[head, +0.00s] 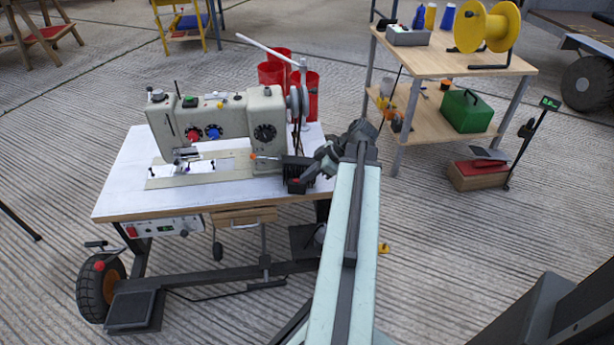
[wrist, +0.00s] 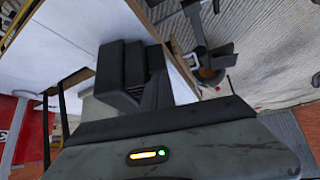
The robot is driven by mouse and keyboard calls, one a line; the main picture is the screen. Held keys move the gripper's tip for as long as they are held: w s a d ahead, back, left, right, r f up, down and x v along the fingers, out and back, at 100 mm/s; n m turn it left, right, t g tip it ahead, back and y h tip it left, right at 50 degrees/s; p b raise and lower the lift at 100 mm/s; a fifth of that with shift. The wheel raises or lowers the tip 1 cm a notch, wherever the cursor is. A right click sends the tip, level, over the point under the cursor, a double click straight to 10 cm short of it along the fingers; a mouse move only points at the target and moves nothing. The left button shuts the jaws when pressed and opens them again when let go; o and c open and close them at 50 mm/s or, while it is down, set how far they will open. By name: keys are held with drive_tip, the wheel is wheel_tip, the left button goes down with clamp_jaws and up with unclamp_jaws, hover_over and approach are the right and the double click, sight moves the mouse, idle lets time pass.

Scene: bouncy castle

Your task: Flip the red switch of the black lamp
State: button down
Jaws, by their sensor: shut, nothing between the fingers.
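A small black fitting with a thin rod and an orange tip, which looks like the black lamp (head: 297,160), sits at the right end of the sewing machine's base. A small red spot, perhaps its red switch (head: 294,181), shows low on the dark shape. My gripper (head: 305,176) is right beside it, over the table's right part, and overlaps it in the head view. Both are dark, so contact cannot be told. In the wrist view the black fingers of my gripper (wrist: 142,75) are shut and empty, over the white tabletop. The switch is not clear there.
A beige sewing machine (head: 225,125) stands on the white table (head: 120,190). A wooden shelf (head: 430,62) with a yellow spool (head: 487,27) and green box (head: 467,112) stands at right. Open floor lies between.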

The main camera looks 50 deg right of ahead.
drive_tip(key=shift+r+p, duration=0.65)
drive_tip(key=shift+p, duration=0.1)
drive_tip(key=shift+r+p, duration=0.45)
drive_tip(key=s+f+p+v, duration=0.1)
drive_tip(key=p+v, duration=0.7)
drive_tip(key=v, duration=0.4)
drive_tip(key=shift+s+d+r+p, duration=0.15)
drive_tip(key=shift+d+r+p, duration=0.1)
drive_tip(key=shift+d+p, duration=0.15)
